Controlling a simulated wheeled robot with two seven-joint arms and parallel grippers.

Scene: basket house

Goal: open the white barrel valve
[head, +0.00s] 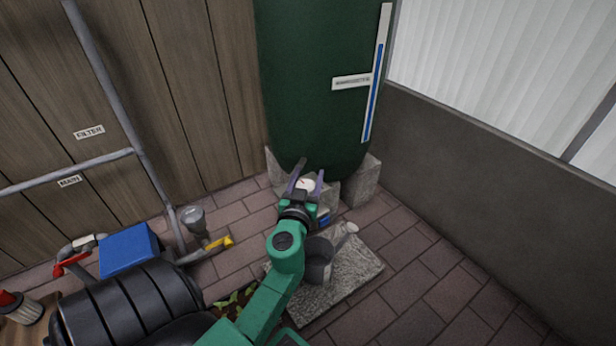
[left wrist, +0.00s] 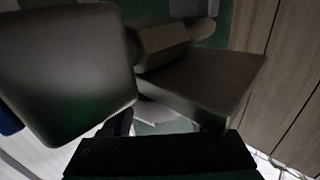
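The white barrel valve (head: 306,184) is a small pale piece low on the front of the dark green barrel (head: 315,80), above the paving. My left gripper (head: 309,174) reaches up to it, with its purple fingers spread to either side of the valve. The fingers look apart, and I cannot tell whether either touches the valve. My gripper hides the valve's lower part. In the left wrist view, a pale piece, likely the valve (left wrist: 158,112), shows partly behind the gripper, in shadow. My right gripper is not in view.
Concrete blocks (head: 361,183) support the barrel. A grey watering can (head: 318,262) stands on a stone slab (head: 350,285) just below my gripper. To the left are a pipe with a yellow-handled valve (head: 218,243), a blue box (head: 128,249) and a black tank (head: 130,308). Paving at right is clear.

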